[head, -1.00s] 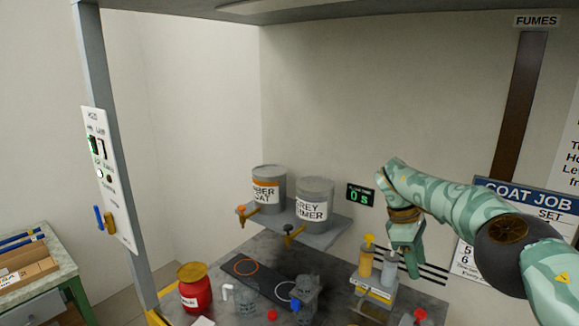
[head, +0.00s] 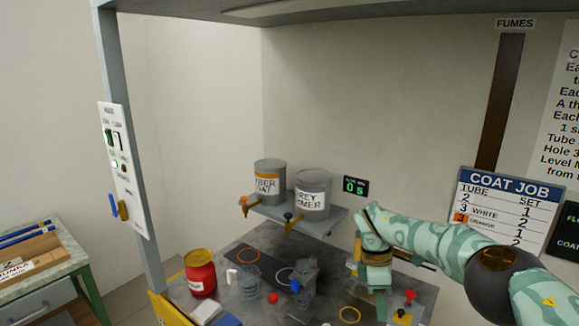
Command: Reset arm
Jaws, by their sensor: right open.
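My right arm reaches in from the right edge in the head view. My right gripper (head: 380,303) points down over the right part of the bench, with open jaws and nothing seen between them. It hides most of the small dispenser rack behind it. I cannot tell how high it is above the bench top. My left gripper is not in view.
Two cans, one with an orange band (head: 268,182) and one grey (head: 312,197), stand on a raised shelf (head: 322,221) with taps in front. A red jar (head: 200,273), clear containers and small caps crowd the bench (head: 226,253). A hood post (head: 137,180) stands at left.

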